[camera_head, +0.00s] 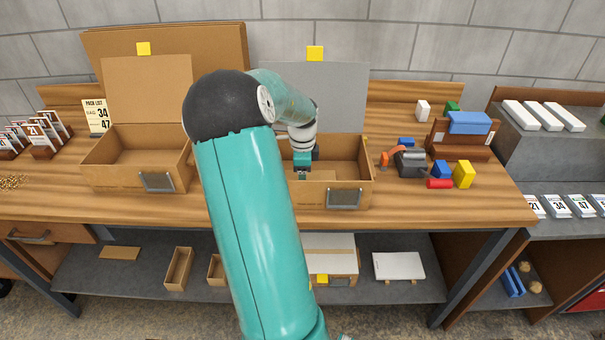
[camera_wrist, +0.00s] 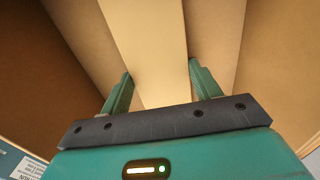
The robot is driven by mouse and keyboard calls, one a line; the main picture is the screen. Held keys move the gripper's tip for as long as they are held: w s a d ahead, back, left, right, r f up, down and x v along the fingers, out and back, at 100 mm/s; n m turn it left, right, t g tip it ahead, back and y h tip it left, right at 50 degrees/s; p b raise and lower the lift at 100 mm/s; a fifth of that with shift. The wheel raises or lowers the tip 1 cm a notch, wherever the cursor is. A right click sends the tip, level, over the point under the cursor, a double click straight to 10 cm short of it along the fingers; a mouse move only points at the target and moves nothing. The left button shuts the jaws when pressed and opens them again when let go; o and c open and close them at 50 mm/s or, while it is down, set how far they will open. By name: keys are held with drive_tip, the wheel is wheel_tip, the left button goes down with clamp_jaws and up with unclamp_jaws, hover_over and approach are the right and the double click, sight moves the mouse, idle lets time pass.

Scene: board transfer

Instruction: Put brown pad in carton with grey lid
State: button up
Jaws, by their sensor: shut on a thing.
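The carton with the grey lid (camera_head: 360,196) stands on the bench right of centre, its grey lid (camera_head: 343,95) raised behind it. My gripper (camera_head: 303,172) is down inside this carton, near its left side. In the wrist view my gripper (camera_wrist: 160,72) has its fingers on either side of a pale brown pad (camera_wrist: 148,35) and is shut on it. Brown carton walls spread out around the pad. The pad's far end is out of view, so I cannot tell whether it touches the carton floor. My arm hides the carton's left end in the head view.
A second open carton (camera_head: 98,166) with a brown lid (camera_head: 150,90) stands to the left. Right of the grey-lidded carton are a tape dispenser (camera_head: 410,162), a yellow block (camera_head: 464,174) and a red piece (camera_head: 439,184). A pack list card (camera_head: 97,115) stands at the back left.

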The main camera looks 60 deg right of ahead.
drive_tip(key=shift+f, duration=0.1)
drive_tip(key=o, duration=0.9)
drive_tip(key=shift+o, duration=0.2)
wheel_tip(320, 180, up, 12)
